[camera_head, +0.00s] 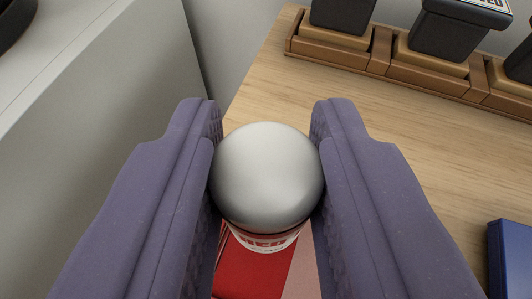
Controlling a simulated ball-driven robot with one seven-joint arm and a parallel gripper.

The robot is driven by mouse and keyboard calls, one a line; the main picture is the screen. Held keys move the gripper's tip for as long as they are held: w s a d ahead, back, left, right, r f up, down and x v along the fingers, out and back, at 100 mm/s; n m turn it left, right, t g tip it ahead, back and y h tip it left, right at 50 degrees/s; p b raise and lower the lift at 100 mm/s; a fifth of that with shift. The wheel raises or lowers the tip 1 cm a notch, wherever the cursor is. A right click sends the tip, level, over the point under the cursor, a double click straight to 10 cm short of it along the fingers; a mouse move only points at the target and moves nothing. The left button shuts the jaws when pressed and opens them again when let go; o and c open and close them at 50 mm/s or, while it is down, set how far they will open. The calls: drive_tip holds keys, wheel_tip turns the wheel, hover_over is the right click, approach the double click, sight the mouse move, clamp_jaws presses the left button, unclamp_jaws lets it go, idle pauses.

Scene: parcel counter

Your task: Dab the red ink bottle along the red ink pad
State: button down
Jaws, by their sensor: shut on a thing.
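My gripper (267,165) is shut on the red ink bottle (267,175), with one purple-grey finger on each side. I see the bottle from above: a rounded silver-grey top, with a red and white label band below it. Under the bottle, between the fingers, shows a red surface with a paler pink part, which looks like the red ink pad (252,272). The fingers hide most of it. I cannot tell whether the bottle touches the pad.
A wooden rack (385,47) holding several dark stamps stands at the back right of the wooden counter (420,150). A blue object (511,260) is at the lower right edge. A grey panel (100,130) rises at the left. Counter between rack and gripper is clear.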

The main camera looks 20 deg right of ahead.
drive_tip(key=shift+f, duration=0.1)
drive_tip(key=shift+r+p, duration=0.7)
drive_tip(key=shift+r, duration=0.85)
